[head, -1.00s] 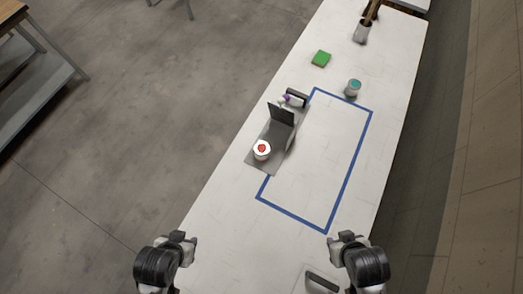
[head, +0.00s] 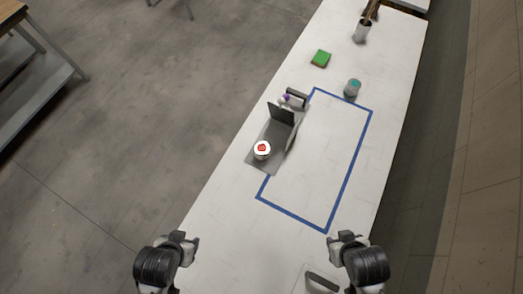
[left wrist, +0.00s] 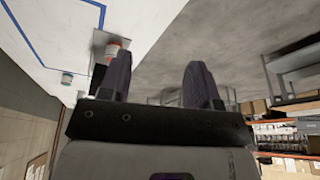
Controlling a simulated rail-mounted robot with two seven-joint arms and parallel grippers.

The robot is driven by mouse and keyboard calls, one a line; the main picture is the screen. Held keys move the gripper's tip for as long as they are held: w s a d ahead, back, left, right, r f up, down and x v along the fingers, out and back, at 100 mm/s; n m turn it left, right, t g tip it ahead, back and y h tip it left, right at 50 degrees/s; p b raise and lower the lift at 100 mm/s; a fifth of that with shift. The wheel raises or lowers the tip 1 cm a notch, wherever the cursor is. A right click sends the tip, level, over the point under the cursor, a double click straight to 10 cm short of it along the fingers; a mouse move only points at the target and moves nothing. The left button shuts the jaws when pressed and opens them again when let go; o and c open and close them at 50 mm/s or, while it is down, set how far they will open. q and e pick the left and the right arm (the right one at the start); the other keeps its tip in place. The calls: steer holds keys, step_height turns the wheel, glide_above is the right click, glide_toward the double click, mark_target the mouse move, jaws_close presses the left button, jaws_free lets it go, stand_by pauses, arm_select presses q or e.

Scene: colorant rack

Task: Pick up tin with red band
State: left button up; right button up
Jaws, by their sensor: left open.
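A white tin with a red spot on top (head: 262,150) stands on the near end of a grey plate-like rack (head: 263,167) on the white table. In the left wrist view a tin with a red band (left wrist: 113,48) shows beyond the left finger, partly hidden by it. My left gripper (head: 188,247) is at the table's near left edge, well short of the tin. In the left wrist view my left gripper (left wrist: 160,78) is open, with nothing between its fingers. My right gripper (head: 334,244) is near the table's front right; its jaws are too small to read.
A tin with a teal top (head: 353,87) stands by the far corner of a blue taped outline (head: 294,218). A dark upright panel (head: 281,115) rises behind the red-topped tin.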

arm_select(q)
steer(key=o, duration=0.7)
steer(key=shift+o, duration=0.4)
steer(key=shift+a, duration=0.1)
steer(key=shift+w, duration=0.1)
